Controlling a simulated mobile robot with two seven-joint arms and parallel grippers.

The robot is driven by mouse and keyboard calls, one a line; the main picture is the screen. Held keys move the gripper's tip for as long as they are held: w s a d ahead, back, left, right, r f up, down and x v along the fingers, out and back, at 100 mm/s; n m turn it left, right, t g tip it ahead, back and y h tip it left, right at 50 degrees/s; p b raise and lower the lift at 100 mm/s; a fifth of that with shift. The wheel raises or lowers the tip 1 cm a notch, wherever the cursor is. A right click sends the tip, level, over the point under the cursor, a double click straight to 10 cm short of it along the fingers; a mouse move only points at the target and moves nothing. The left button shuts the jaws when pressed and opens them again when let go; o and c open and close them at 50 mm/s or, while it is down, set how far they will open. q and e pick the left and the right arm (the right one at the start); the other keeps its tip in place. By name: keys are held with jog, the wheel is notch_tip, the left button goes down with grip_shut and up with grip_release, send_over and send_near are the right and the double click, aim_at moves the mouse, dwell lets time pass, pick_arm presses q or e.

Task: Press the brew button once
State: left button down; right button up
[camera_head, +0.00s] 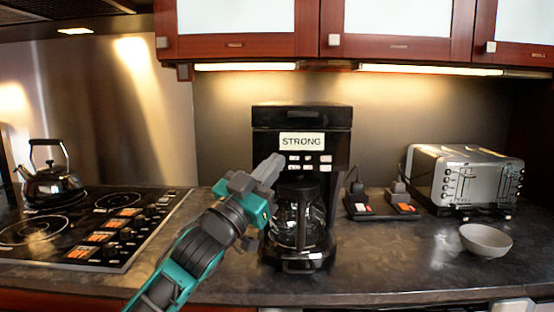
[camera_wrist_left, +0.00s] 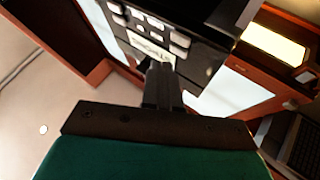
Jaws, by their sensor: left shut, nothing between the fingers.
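A black coffee maker (camera_head: 262,118) stands upright on the counter, with a glass carafe (camera_head: 298,222) in its lower part. A white label reading STRONG (camera_head: 301,142) is on its upper front. Several small pale buttons (camera_head: 309,160) sit below the label; which one is the brew button I cannot tell. In the left wrist view the buttons (camera_wrist_left: 154,23) and label (camera_wrist_left: 148,47) show tilted, beyond the fingers. My left gripper (camera_head: 274,162) is shut and empty, its tips just left of the buttons in the head view; I cannot tell whether they touch the panel. My right gripper is not in view.
A stove with a kettle (camera_head: 51,184) is at the left. A power strip (camera_head: 384,206), a silver toaster (camera_head: 464,180) and a grey bowl (camera_head: 486,240) are at the right. Red cabinets (camera_head: 240,46) hang above. The front counter right of the coffee maker is mostly clear.

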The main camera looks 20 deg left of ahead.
pick_arm(q)
jog(key=shift+w, duration=0.15)
jog(key=shift+w+a, duration=0.15)
jog(key=shift+w, duration=0.1)
jog(key=shift+w+a+p, duration=0.1)
jog(key=shift+w+p, duration=0.2)
dwell(0.6)
jog(key=shift+s, duration=0.1)
jog(key=shift+s+d, duration=0.2)
jog(key=shift+s, duration=0.4)
jog(key=s, duration=0.2)
jog(key=s+d+p, duration=0.1)
jog(key=s, duration=0.1)
jog(key=shift+s+d, duration=0.2)
jog(key=shift+s, duration=0.2)
